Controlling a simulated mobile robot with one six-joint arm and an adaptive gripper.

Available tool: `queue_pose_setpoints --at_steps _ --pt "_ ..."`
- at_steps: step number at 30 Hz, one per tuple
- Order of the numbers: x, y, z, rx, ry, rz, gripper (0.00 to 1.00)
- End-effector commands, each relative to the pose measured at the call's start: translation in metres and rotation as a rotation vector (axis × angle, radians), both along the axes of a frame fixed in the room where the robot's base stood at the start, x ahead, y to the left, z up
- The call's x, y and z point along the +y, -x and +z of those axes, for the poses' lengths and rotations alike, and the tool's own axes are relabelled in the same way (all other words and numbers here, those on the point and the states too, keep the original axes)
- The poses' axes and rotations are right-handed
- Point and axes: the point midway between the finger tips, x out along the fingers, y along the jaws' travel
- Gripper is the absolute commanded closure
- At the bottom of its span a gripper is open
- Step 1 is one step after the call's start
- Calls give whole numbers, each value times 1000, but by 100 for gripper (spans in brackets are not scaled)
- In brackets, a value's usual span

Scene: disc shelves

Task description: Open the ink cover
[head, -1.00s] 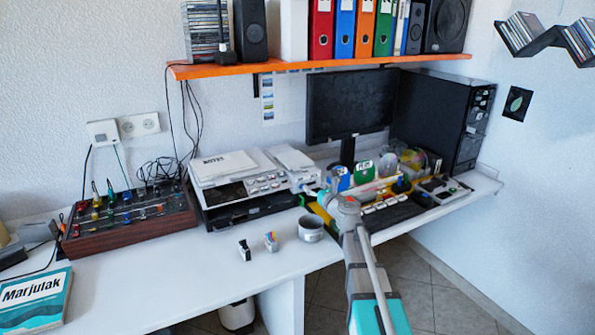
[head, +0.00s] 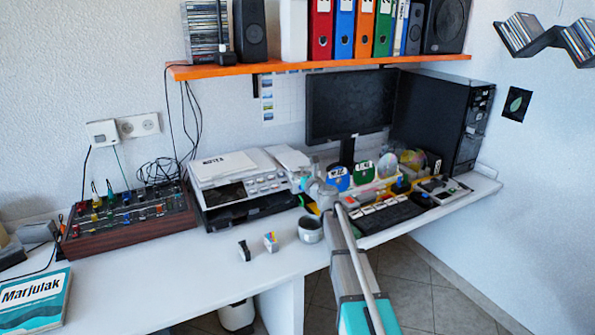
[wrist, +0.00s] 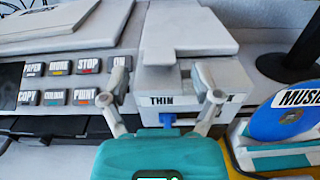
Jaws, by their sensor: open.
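The white printer (head: 240,180) stands on the desk left of the monitor. Its right-hand section has a flat white lid (wrist: 186,28), which also shows in the head view (head: 288,158). Below the lid is a white front block (wrist: 172,84) with a "THIN" label and a small blue part (wrist: 180,119) under it. I cannot tell which piece is the ink cover. My gripper (wrist: 164,88) is open and empty, its fingers on either side of the labelled block. I cannot tell whether they touch it. In the head view my gripper (head: 308,185) is at the printer's right front corner.
A grey mug (head: 310,229) and small cartridge-like items (head: 270,242) stand in front of the printer. A blue "MUSIC" disc (wrist: 286,117) stands in a rack to the right. The monitor (head: 350,104) and keyboard (head: 388,213) are near.

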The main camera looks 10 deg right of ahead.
Motion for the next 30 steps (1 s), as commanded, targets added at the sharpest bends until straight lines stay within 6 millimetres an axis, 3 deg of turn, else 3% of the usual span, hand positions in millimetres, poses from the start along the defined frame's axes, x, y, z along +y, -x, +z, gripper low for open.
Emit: queue_pose_setpoints --at_steps 7,21,30 --pt "8 -26 0 0 0 1 20" --pt "10 -30 0 0 0 1 22" --pt "11 -30 0 0 0 2 78"
